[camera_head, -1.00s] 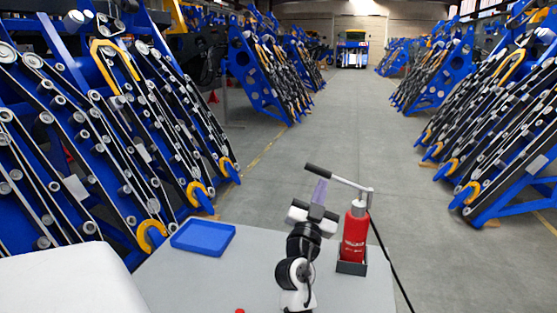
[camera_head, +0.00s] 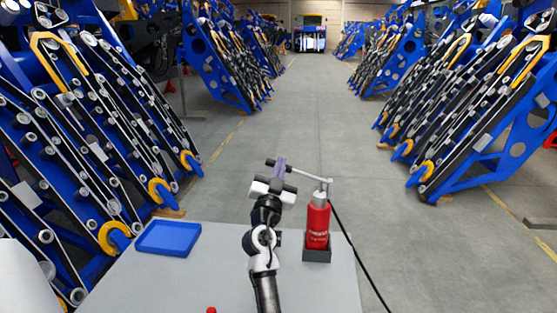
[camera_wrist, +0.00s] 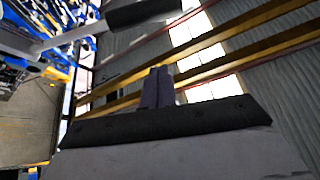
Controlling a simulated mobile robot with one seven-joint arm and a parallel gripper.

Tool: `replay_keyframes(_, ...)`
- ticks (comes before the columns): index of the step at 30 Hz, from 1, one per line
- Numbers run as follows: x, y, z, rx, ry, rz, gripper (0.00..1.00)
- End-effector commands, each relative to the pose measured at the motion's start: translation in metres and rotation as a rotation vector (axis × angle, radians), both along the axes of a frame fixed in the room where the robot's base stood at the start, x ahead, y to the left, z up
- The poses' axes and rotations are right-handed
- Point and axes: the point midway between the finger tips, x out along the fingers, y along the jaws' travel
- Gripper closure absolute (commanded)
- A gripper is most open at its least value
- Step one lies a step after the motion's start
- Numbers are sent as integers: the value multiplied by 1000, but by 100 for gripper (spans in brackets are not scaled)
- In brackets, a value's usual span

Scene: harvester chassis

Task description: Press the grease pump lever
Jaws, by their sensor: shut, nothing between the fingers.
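The red grease pump (camera_head: 317,226) stands upright in a dark square holder on the grey table. Its lever (camera_head: 310,177) is a silver rod with a black handle, reaching left and slightly up from the pump's top. My gripper (camera_head: 281,161) has shut purple fingers pointing up, and they overlap the black handle in the head view. In the wrist view, my shut fingers (camera_wrist: 157,72) stand in the middle. The black handle (camera_wrist: 145,12) crosses the top edge there, with a gap in the picture between it and the fingertips. Touching cannot be confirmed.
A blue tray (camera_head: 168,238) lies on the table's left side. A small red object (camera_head: 211,310) shows at the bottom edge. A black hose (camera_head: 357,250) runs down right of the pump. Blue harvester frames line both sides, with a clear aisle (camera_head: 290,110) between.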

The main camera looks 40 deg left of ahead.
Motion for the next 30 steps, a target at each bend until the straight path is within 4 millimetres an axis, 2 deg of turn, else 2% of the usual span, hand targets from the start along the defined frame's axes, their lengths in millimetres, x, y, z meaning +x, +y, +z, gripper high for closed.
replay_keyframes(1, 10, 4, 12, -1, 0, -3, 100)
replay_keyframes(2, 16, 6, 16, -1, 0, -1, 100)
replay_keyframes(5, 33, 14, 25, -1, 1, -2, 100)
replay_keyframes(6, 35, 17, 19, -4, 2, 0, 100)
replay_keyframes(9, 33, 21, 2, -5, 3, 0, 100)
replay_keyframes(15, 33, 27, -13, -1, 2, 0, 100)
replay_keyframes(30, 32, 29, -18, 0, 0, 0, 100)
